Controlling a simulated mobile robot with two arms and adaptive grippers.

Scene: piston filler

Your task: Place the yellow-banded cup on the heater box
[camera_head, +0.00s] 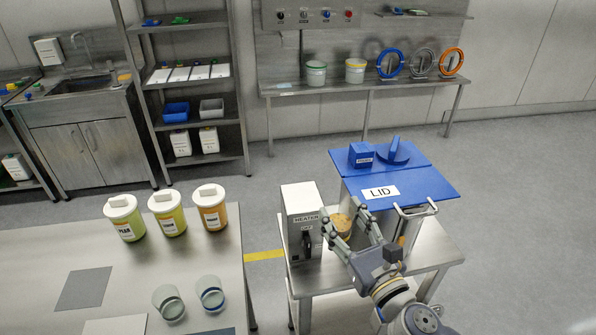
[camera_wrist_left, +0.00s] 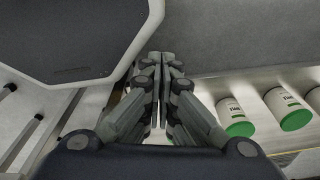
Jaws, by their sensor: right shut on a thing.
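The heater box (camera_head: 297,203), white with a HEATER label and a dark front fitting, stands on the left of a steel table. My right gripper (camera_head: 347,234) is just right of it, shut on a small cup with yellow-orange colouring (camera_head: 343,223), which I take to be the yellow-banded cup. The fingers hide part of the cup, and I cannot tell whether its base touches the table. My left gripper (camera_wrist_left: 158,95) shows in the left wrist view with its fingers together and nothing seen between them.
A blue lid panel (camera_head: 415,187) rises behind my right gripper. The left bench (camera_head: 212,260) holds two clear cups (camera_head: 168,302) and several lidded tubs (camera_head: 167,214). A floor gap with a yellow stripe (camera_head: 264,255) separates the tables. A shelf at the back holds pails and rings.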

